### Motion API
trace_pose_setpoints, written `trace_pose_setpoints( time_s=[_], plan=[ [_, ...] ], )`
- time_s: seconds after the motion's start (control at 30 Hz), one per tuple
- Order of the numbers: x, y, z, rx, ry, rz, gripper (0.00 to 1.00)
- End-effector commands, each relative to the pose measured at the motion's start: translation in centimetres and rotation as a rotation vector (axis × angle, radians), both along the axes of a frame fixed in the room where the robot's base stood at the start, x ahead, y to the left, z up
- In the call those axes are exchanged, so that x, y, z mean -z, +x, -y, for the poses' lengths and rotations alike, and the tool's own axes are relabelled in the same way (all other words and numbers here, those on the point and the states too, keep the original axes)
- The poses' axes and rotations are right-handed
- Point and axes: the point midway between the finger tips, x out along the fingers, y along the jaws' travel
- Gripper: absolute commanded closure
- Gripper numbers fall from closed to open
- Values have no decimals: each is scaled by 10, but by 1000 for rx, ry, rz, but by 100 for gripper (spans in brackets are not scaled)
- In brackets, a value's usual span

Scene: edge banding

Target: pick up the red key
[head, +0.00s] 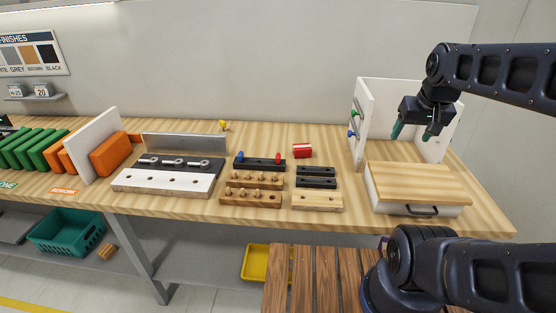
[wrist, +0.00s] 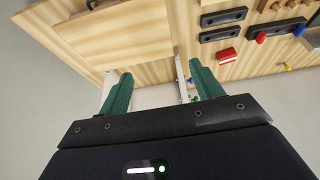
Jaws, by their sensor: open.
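The red key (head: 278,156) stands upright at the right end of a black rack (head: 258,164) near the middle of the bench. It also shows in the wrist view (wrist: 261,38), near the upper right. A blue key (head: 240,156) stands at the rack's other end. My gripper (head: 412,133) is open and empty, with green fingers. It hangs above the right part of the bench, near the white upright panels, well to the right of the red key and apart from it.
A red box (head: 302,151) lies just right of the red key. Wooden peg racks (head: 252,198) and black blocks (head: 316,183) are in front. A white panel with coloured knobs (head: 363,125) stands between my gripper and the key. A wood-topped drawer box (head: 420,184) sits at right.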

Motion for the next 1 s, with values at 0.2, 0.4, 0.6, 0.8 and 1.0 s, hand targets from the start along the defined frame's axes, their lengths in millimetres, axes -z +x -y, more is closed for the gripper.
trace_pose_setpoints(
  time_s=[0.2,0.4,0.6,0.8,1.0],
  plan=[
    [-1,2,-1,-6,-3,-3,35],
    [-6,24,-11,-92,-38,-48,35],
    [-12,63,-34,-248,-104,-121,35],
    [-12,102,-64,-406,-171,-192,35],
    [-5,139,-101,-567,-238,-261,35]
  ],
)
